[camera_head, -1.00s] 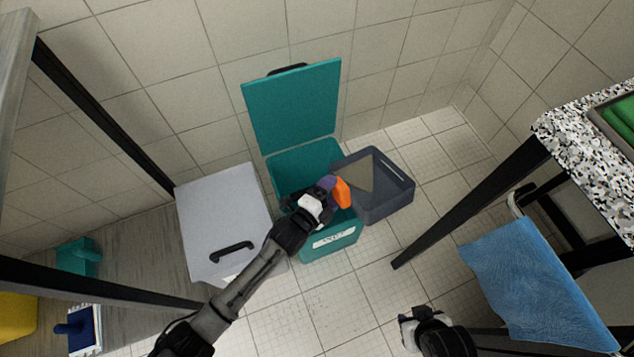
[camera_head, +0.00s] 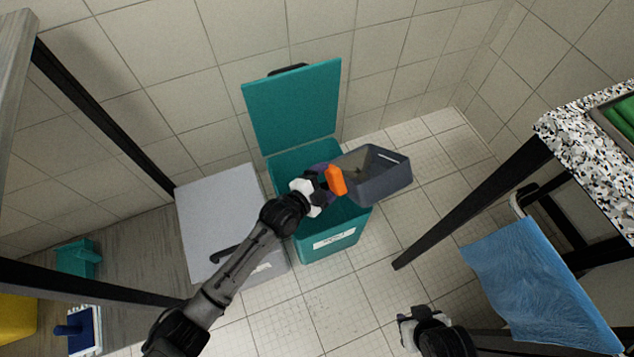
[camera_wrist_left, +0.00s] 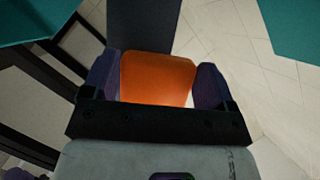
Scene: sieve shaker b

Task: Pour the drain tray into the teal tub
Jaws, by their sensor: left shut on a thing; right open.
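The drain tray (camera_head: 385,185) is a dark grey box with an orange handle (camera_head: 336,180). My left gripper (camera_head: 325,180) is shut on that handle and holds the tray tilted, partly over the right side of the teal tub. The teal tub (camera_head: 338,242) stands on the floor with its lid (camera_head: 293,108) up against the wall. In the left wrist view the orange handle (camera_wrist_left: 157,78) sits between both fingers, with the grey tray wall (camera_wrist_left: 143,28) beyond. The tray's inside is only partly visible. My right gripper (camera_head: 408,328) is open and empty at the lower edge.
A closed grey bin (camera_head: 222,215) stands left of the tub. A black table leg (camera_head: 470,205) rises at the right, near a blue cloth (camera_head: 540,285). Tiled floor is free in front of the tub.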

